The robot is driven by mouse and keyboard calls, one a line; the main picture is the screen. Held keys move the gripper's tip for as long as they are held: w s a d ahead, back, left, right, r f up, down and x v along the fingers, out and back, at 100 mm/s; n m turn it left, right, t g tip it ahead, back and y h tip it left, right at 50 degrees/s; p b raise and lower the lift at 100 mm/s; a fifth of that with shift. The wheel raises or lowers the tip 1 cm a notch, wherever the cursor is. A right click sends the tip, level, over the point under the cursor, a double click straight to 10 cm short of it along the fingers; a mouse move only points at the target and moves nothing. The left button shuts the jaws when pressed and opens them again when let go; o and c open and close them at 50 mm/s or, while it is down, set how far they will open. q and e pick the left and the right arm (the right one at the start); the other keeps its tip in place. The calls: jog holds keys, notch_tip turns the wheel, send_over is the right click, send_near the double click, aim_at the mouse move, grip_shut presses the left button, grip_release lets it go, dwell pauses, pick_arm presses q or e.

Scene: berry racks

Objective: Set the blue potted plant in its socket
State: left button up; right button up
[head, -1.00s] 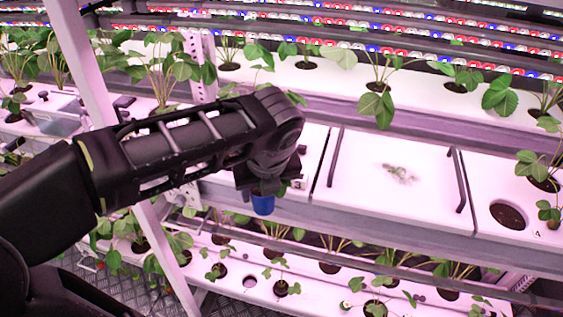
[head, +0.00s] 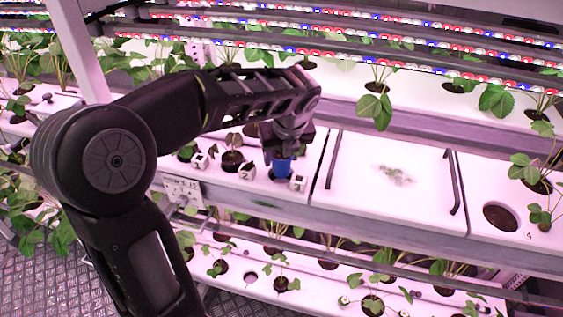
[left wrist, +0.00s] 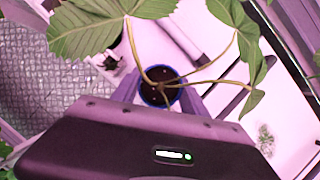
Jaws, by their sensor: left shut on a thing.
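The blue potted plant (head: 282,168) is a small blue pot held just above or at the white shelf top in the head view. In the left wrist view the pot (left wrist: 160,88) shows from above, with dark soil, long stems and broad green leaves. My left gripper (head: 284,150) is shut on the pot, with a finger on either side of it. A dark socket hole (head: 276,174) shows partly beside and below the pot. Whether the pot touches the shelf is hidden. My right gripper is not in view.
Small white marker cubes (head: 246,171) stand on the shelf close to the pot, near another seedling (head: 232,158). To the right lie a white panel with dark handles (head: 385,175) and a round soil-filled hole (head: 501,217). A lower planted shelf runs below.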

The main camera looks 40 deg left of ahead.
pick_arm(q)
notch_tip(320, 180, down, 3)
jog(key=shift+r, duration=0.15)
